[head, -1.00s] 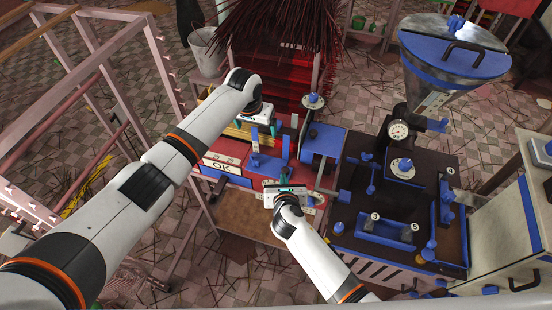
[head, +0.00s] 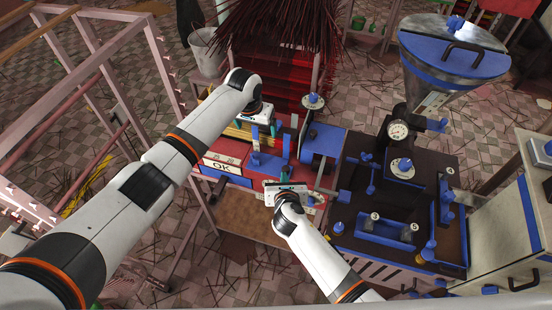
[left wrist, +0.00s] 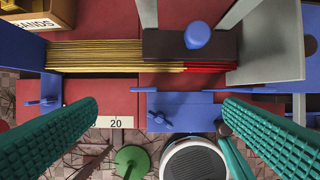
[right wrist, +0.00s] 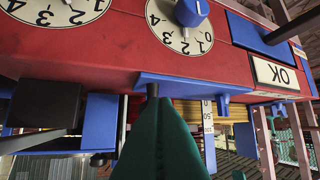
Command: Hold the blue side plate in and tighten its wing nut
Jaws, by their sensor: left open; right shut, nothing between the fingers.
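In the left wrist view a blue plate (left wrist: 185,108) with a small blue wing nut (left wrist: 158,118) lies between my spread fingers. A second blue plate (left wrist: 68,88) with a similar nut is further left; I cannot tell for certain which is the side plate. My right gripper (right wrist: 158,102) is shut and empty. Its tips are at a dark stem below a blue plate (right wrist: 205,87) under the red panel; contact is unclear. In the head view this gripper (head: 285,179) is at the press's near side.
Yellow sticks (left wrist: 95,55) lie in the red bed behind the plates. A dark block with a blue knob (left wrist: 197,35) sits over them. The red panel carries dials (right wrist: 180,25) and an OK plate (right wrist: 275,74). The black extruder (head: 400,195) stands at right.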

